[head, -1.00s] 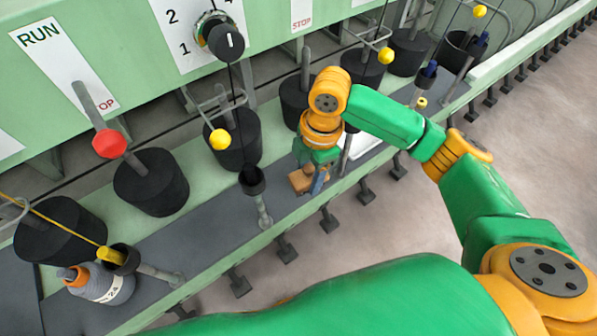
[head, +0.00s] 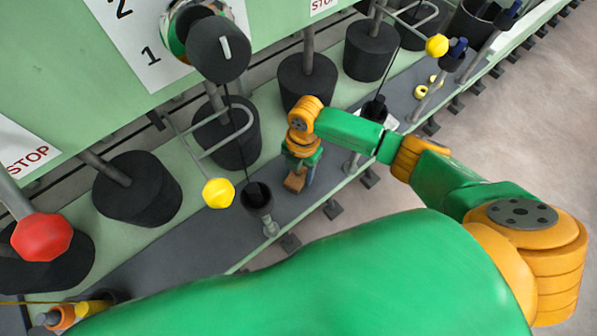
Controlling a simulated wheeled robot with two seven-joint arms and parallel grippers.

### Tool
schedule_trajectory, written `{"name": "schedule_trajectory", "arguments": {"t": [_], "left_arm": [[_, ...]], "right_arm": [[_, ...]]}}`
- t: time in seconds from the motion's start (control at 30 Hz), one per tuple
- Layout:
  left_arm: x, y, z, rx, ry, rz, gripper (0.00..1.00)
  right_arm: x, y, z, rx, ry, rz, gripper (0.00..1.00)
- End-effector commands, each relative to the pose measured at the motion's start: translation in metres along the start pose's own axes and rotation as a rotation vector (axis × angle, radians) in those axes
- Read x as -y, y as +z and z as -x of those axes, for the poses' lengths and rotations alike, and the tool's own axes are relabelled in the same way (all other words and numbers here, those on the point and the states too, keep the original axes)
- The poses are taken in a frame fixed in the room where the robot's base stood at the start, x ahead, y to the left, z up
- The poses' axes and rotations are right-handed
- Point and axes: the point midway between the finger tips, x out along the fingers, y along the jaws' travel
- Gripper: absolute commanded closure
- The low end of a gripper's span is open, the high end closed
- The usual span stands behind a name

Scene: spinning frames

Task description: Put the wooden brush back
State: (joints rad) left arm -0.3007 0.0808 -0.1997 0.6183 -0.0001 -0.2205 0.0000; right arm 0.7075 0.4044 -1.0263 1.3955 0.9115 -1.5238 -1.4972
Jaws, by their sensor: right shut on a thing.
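The wooden brush (head: 294,182) is a small brown block low in my right gripper (head: 302,174), near the middle of the head view. My right gripper points down and is shut on it, just above or at the grey shelf (head: 222,228); I cannot tell whether the brush touches the shelf. A blue-grey part of the gripper hides some of the brush. My left gripper is not in view.
A black cup (head: 257,196) on a grey rod stands left of the brush. Black cylinders (head: 137,188) line the machine behind. A yellow knob (head: 219,193) and a red knob (head: 41,237) stick out. Small yellow rings (head: 421,91) lie farther right on the shelf.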

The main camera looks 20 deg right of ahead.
Motion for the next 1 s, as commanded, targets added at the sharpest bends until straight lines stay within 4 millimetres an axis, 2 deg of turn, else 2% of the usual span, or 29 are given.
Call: {"name": "schedule_trajectory", "arguments": {"t": [0.23,0.27,0.33,0.37,0.63,0.73,1.0], "left_arm": [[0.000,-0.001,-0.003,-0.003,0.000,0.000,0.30],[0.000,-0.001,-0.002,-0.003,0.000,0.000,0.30],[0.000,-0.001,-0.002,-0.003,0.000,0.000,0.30],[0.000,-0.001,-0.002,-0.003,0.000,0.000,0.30],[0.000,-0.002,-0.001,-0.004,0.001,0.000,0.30],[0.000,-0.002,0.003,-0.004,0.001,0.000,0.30],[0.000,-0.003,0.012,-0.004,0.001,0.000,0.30]], "right_arm": [[0.000,0.001,-0.004,0.000,0.000,-0.001,0.96],[0.000,0.001,-0.003,0.000,0.000,-0.001,0.36],[0.000,0.000,-0.003,0.000,0.000,-0.001,0.18],[0.000,0.000,-0.003,0.000,0.000,-0.001,0.14],[0.000,0.000,-0.002,0.000,0.000,-0.001,0.14],[-0.001,0.000,0.009,0.000,0.003,0.000,0.14],[-0.001,0.001,0.084,0.001,0.005,0.000,0.14]]}}
